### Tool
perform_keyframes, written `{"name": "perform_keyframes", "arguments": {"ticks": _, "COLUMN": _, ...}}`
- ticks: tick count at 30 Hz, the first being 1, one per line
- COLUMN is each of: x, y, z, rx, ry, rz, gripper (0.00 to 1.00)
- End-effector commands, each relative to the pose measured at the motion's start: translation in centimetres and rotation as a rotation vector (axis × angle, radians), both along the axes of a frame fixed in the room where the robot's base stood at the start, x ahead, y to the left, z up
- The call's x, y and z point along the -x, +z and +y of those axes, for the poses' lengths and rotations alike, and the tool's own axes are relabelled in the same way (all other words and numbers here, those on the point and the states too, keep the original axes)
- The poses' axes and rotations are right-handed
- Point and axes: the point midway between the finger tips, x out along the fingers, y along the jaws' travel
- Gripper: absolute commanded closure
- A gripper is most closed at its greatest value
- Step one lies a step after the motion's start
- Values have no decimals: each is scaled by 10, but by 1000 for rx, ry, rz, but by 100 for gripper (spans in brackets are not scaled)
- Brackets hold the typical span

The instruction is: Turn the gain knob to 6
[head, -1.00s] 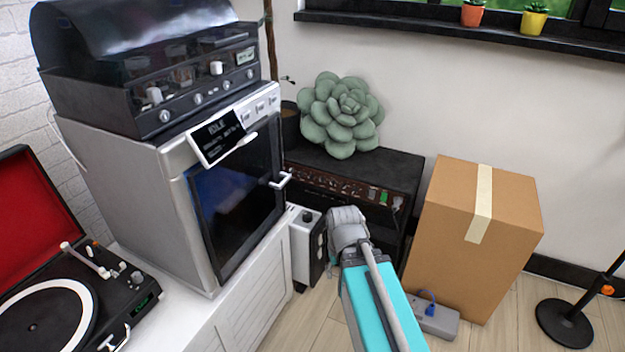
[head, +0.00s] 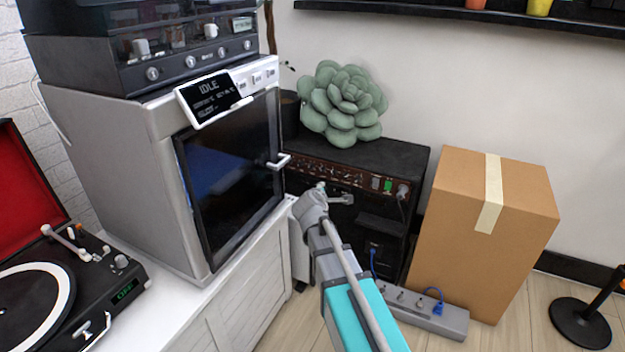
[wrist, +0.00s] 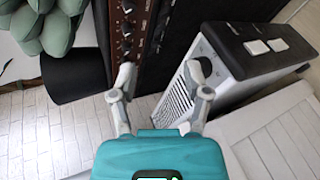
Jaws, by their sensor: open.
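The black amplifier (head: 385,158) stands against the back wall with a brown control panel (head: 318,172) along its upper front. A row of small knobs (wrist: 127,28) shows on the panel in the wrist view; their labels are too small to read, so I cannot tell which is gain or where it points. My gripper (head: 335,194) is in front of the panel in the head view. In the wrist view my gripper (wrist: 161,82) has its fingers spread and empty, the left finger close to the panel's lower knobs. Whether it touches one is unclear.
A white box with a black top (wrist: 262,47) stands close beside the gripper's right finger. A green succulent-shaped cushion (head: 345,103) sits on the amplifier. A machine with a glass door (head: 235,175) is left, a cardboard box (head: 480,240) right, and a power strip (head: 430,312) on the floor.

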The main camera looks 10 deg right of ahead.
Motion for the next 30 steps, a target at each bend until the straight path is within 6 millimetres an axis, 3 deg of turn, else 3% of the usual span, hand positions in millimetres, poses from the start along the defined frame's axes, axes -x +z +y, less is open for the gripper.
{"name": "perform_keyframes", "arguments": {"ticks": 1, "x": -16, "y": -4, "z": 9, "rx": 84, "ry": 63, "rz": -23, "gripper": 38}}
{"name": "perform_keyframes", "arguments": {"ticks": 3, "x": -29, "y": 1, "z": 19, "rx": 188, "ry": 140, "rz": -50, "gripper": 38}}
{"name": "perform_keyframes", "arguments": {"ticks": 7, "x": -43, "y": 8, "z": 33, "rx": 321, "ry": 233, "rz": -81, "gripper": 38}}
{"name": "perform_keyframes", "arguments": {"ticks": 13, "x": -48, "y": 12, "z": 41, "rx": 390, "ry": 279, "rz": -97, "gripper": 38}}
{"name": "perform_keyframes", "arguments": {"ticks": 23, "x": -49, "y": 13, "z": 40, "rx": 387, "ry": 277, "rz": -97, "gripper": 38}}
{"name": "perform_keyframes", "arguments": {"ticks": 30, "x": -59, "y": 10, "z": 37, "rx": 387, "ry": 275, "rz": -96, "gripper": 38}}
